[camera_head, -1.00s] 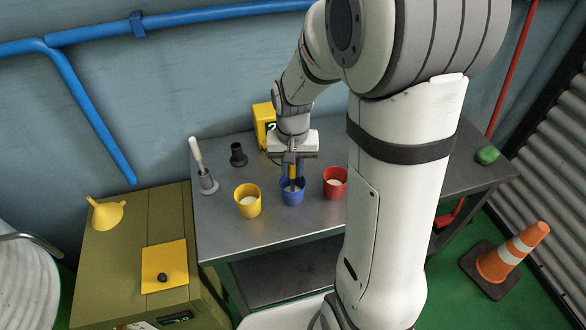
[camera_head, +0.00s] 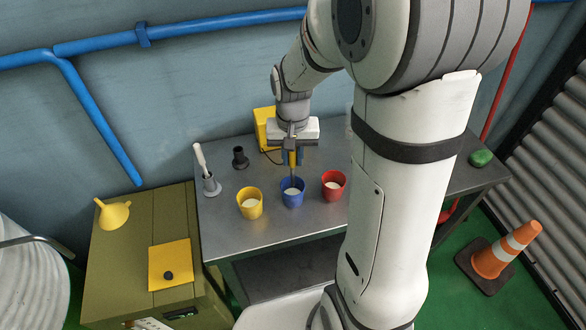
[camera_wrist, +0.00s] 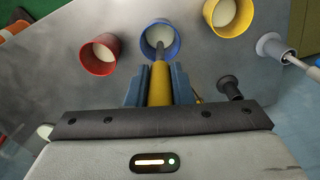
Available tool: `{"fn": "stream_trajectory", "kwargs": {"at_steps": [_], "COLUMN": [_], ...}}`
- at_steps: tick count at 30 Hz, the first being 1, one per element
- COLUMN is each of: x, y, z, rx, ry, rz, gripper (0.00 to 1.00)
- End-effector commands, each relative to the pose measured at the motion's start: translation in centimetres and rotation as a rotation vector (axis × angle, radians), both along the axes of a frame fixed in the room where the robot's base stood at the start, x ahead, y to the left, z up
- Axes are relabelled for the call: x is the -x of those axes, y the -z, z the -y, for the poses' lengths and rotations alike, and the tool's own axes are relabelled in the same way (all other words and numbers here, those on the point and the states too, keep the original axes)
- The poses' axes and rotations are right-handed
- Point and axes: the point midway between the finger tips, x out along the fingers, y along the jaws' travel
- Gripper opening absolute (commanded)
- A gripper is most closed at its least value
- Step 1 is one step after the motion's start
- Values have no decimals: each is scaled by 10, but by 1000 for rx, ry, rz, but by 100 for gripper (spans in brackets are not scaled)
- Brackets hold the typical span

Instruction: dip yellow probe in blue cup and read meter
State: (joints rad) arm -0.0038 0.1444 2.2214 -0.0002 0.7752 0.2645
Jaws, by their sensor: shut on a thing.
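My gripper (camera_head: 292,158) is shut on the yellow probe (camera_wrist: 159,86), its blue fingers on either side of the handle. The probe points down, and its thin grey shaft shows below the handle. The shaft's lower end overlaps the mouth of the blue cup (camera_head: 292,197); I cannot tell whether it touches the pale contents. The blue cup also shows in the wrist view (camera_wrist: 174,50). The yellow meter (camera_head: 263,122) stands behind my gripper, partly hidden by my arm; its reading cannot be made out now.
A yellow cup (camera_head: 249,209) stands left of the blue cup and a red cup (camera_head: 333,189) right of it, both with pale contents. A dark holder (camera_head: 239,158) and a grey stand with a white-handled tool (camera_head: 200,158) are at the cart's left. A green lump (camera_head: 481,158) lies far right.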

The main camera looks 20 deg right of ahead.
Motion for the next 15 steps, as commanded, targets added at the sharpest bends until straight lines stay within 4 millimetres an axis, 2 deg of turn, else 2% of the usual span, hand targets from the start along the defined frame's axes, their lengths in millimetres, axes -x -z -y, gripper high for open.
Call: {"fn": "stream_trajectory", "kwargs": {"at_steps": [1,15], "x": [0,0], "y": [-8,-43], "z": [0,0], "rx": [0,0], "ry": [0,0], "rz": [1,1], "gripper": [0,0]}}
